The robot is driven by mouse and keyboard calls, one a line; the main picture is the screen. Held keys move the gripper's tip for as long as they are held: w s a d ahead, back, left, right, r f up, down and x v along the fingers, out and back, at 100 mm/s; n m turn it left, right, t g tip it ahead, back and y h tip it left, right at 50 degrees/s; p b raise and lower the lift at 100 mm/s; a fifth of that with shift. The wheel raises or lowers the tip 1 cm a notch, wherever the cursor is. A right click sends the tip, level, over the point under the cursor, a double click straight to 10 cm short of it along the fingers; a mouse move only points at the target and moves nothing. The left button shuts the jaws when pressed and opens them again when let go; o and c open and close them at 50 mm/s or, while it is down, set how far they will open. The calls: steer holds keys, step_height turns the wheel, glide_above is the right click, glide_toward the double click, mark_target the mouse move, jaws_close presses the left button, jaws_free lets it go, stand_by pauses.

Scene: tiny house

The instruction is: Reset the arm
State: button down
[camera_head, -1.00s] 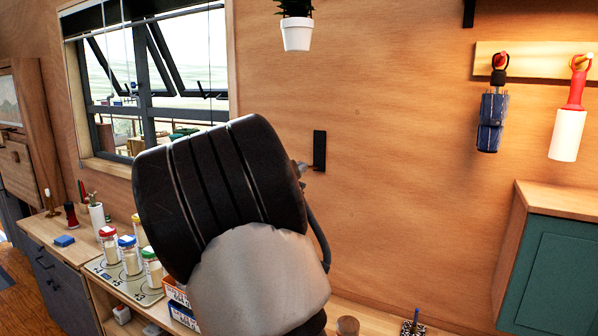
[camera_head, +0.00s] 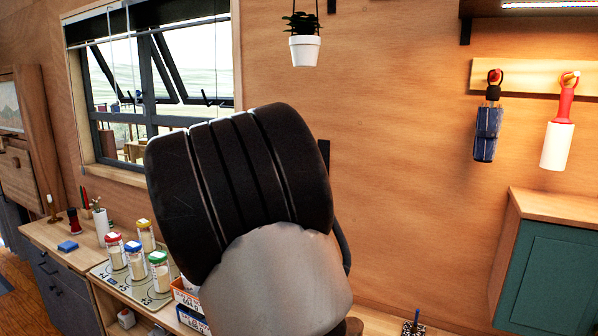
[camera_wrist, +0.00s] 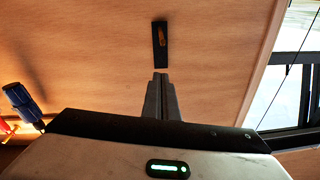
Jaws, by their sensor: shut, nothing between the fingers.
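My arm (camera_head: 240,195) fills the middle of the head view, with a black ribbed joint and a pale grey link. It hides part of the wall and counter behind it. My gripper is hidden behind it in the head view. In the wrist view my gripper (camera_wrist: 161,80) shows with its two fingers together, shut and empty. Its tips point toward the wooden wall, just below a small dark bracket (camera_wrist: 160,48). Whether they touch the wall cannot be told.
A window (camera_head: 155,85) is at left. A counter (camera_head: 65,230) below it bears several lidded jars (camera_head: 159,278) on a mat. A potted plant (camera_head: 305,50) hangs above. A blue umbrella (camera_head: 487,130) and a red-handled roller (camera_head: 558,140) hang at right, above a green cabinet (camera_head: 550,275).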

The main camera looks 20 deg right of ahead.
steer(key=s+a+f+n+y+p, duration=0.1)
steer(key=s+a+n+y, duration=0.3)
steer(key=s+a+y, duration=0.4)
steer(key=s+a+f+n+y+p, duration=0.1)
steer(key=s+a+n+y, duration=0.5)
steer(key=a, duration=0.5)
steer(key=s+f+n+g, duration=0.1)
steer(key=s+f+g, duration=0.2)
steer(key=s, duration=0.8)
steer(key=s+d+f+n+g+p, duration=0.1)
steer(key=s+f+g, duration=0.2)
steer(key=s, duration=0.9)
step_height(320, 180, down, 3)
steer(key=shift+r+g, duration=0.1)
steer(key=shift+g, duration=0.3)
